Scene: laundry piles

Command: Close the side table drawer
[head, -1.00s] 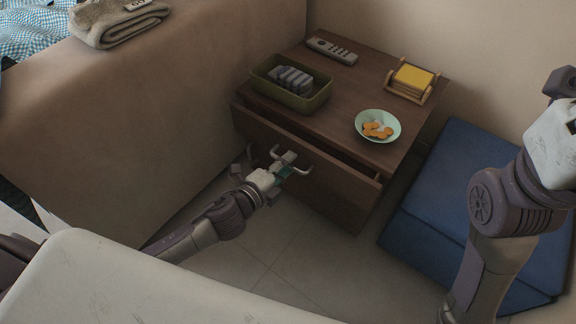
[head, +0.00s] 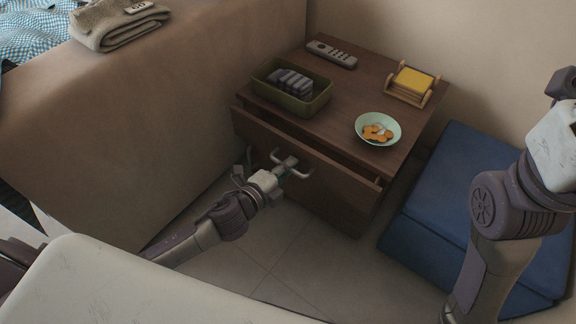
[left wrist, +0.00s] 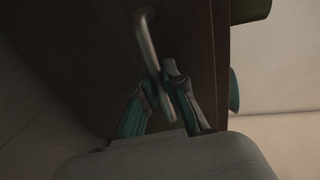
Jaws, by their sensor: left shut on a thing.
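The dark wooden side table (head: 392,160) stands against the wall, and its drawer (head: 335,190) is open by a small gap, with its front panel sticking out below the tabletop. The drawer has a pale metal bar handle (head: 305,176). My left gripper (head: 283,168) is at the handle in front of the drawer. In the left wrist view the two fingers (left wrist: 158,95) are on either side of the handle (left wrist: 146,38), shut on it. My right arm shows at the right edge, but its gripper is out of view.
On the tabletop are an olive basket (head: 312,104) with grey items, a remote (head: 331,54), a coaster holder with yellow coasters (head: 413,82) and a bowl of orange snacks (head: 378,130). A blue folded cushion (head: 455,190) lies to the right; a sofa arm (head: 130,130) stands left.

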